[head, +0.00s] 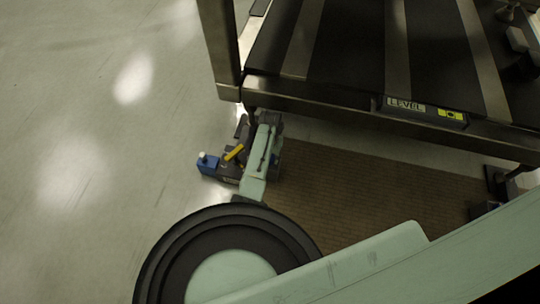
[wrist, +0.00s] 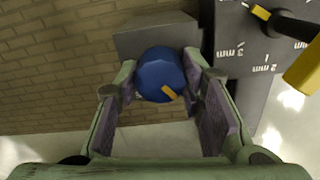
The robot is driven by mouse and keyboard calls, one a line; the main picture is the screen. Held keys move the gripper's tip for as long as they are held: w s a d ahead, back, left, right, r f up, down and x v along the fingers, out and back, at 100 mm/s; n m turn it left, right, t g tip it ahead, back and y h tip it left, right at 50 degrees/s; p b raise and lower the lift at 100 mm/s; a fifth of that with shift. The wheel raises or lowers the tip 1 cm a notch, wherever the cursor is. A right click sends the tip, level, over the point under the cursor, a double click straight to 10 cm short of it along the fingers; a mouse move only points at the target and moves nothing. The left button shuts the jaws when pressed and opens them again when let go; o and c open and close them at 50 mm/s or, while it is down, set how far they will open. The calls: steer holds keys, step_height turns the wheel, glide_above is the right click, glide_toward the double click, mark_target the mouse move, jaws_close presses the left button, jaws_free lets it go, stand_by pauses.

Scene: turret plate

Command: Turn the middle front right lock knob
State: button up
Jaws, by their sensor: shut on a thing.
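In the wrist view a round dark-blue lock knob (wrist: 160,76) with a small yellow mark at its lower right sits between the two fingers of my gripper (wrist: 160,85). The fingers are closed on its sides. I cannot tell from the head view how the knob is turned.
A dark block with a millimetre scale (wrist: 237,48) and a yellow-ended lever (wrist: 302,70) stand right of the knob. In the head view a blue part with a white top (head: 208,162) is left of my gripper. A LEVEL gauge (head: 425,111) is on the frame's edge. Open floor lies left.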

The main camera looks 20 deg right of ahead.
steer(key=shift+n, duration=0.8)
steer(key=o, duration=1.1)
steer(key=shift+o, duration=0.2)
step_height(320, 180, up, 12)
